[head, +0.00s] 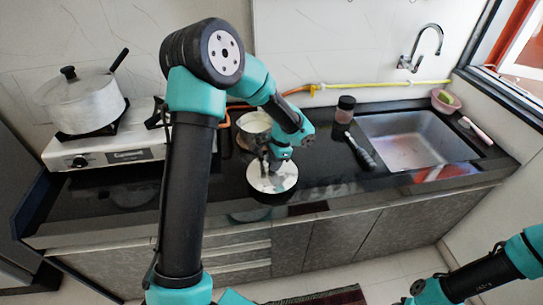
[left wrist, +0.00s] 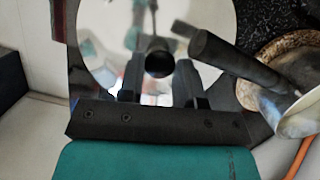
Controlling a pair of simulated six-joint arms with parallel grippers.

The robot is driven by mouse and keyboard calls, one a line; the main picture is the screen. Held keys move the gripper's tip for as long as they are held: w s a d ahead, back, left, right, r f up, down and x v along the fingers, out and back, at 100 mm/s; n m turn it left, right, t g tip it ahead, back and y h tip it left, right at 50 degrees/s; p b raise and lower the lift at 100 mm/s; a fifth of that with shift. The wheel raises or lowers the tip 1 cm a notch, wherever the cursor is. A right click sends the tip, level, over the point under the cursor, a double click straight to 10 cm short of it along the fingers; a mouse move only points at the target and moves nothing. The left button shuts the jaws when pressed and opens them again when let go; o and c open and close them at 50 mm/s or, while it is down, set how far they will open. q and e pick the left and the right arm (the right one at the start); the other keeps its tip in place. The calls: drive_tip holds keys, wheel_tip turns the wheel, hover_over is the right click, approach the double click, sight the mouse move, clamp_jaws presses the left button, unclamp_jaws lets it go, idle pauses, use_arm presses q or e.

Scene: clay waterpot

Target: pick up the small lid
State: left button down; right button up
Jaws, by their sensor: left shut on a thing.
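The small lid (head: 284,180) is a round, shiny metal disc over the black counter, right of the stove. It also fills the upper middle of the left wrist view (left wrist: 100,45), with a dark round knob (left wrist: 158,62) at its centre. My left gripper (head: 271,160) comes down on the lid from above. Its two black fingers stand on either side of the knob in the left wrist view (left wrist: 158,78) and are shut on it. I cannot tell whether the lid touches the counter. My right gripper is not in view.
A metal pan (head: 254,122) stands behind the lid; its black handle (left wrist: 235,58) reaches close to the lid. A big lidded pot (head: 85,102) sits on the stove (head: 105,150) at left. A jar (head: 345,109), a dark brush-like tool (head: 360,152) and the sink (head: 412,140) are at right.

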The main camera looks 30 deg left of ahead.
use_arm(q)
drive_tip(key=s+d, duration=0.8)
drive_tip(key=s, duration=0.2)
drive_tip(key=shift+d, duration=0.2)
